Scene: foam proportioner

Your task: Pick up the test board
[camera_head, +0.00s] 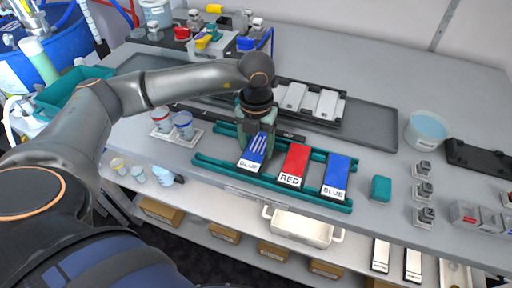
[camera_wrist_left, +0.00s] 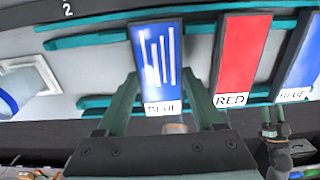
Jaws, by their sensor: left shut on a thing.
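A blue board with white stripes and a "BLUE" label, which I take to be the test board (camera_head: 253,152), lies on a teal rack (camera_head: 212,161) on the bench. My left gripper (camera_head: 256,141) is over it from above, shut on its long sides. In the left wrist view the striped board (camera_wrist_left: 157,55) is between the two green fingers (camera_wrist_left: 161,82), with its label toward the gripper. I cannot tell whether it is clear of the rack. What seems to be my right gripper (camera_wrist_left: 273,126) shows small at the lower right of the left wrist view; its opening is unclear.
A red board (camera_head: 294,163) and a plain blue board (camera_head: 336,175) lie just right of the striped one. Two cups on a white tray (camera_head: 178,137) stand to its left. A dark tray with white boards (camera_head: 308,101) is behind. A teal block (camera_head: 381,188) is at right.

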